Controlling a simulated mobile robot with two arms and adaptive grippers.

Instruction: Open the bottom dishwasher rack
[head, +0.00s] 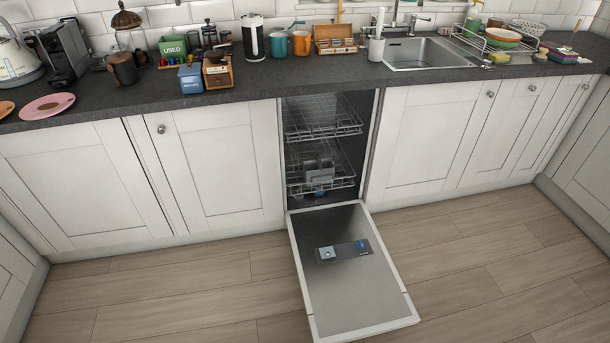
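The dishwasher sits under the worktop with its door (345,290) folded down flat over the floor. The bottom rack (328,187) is inside the dishwasher, with a grey cutlery basket (318,170) in it. Its front edge is near the dishwasher opening. The top rack (322,130) is above it, also inside, with its front near the opening. A detergent panel (343,251) shows on the inner face of the door. Neither of my grippers is in view.
White cabinets (425,135) flank the dishwasher on both sides. The slate worktop (290,80) holds a kettle, mugs, tins and a sink (425,55) with a dish rack. The wooden floor (190,295) is clear around the lowered door.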

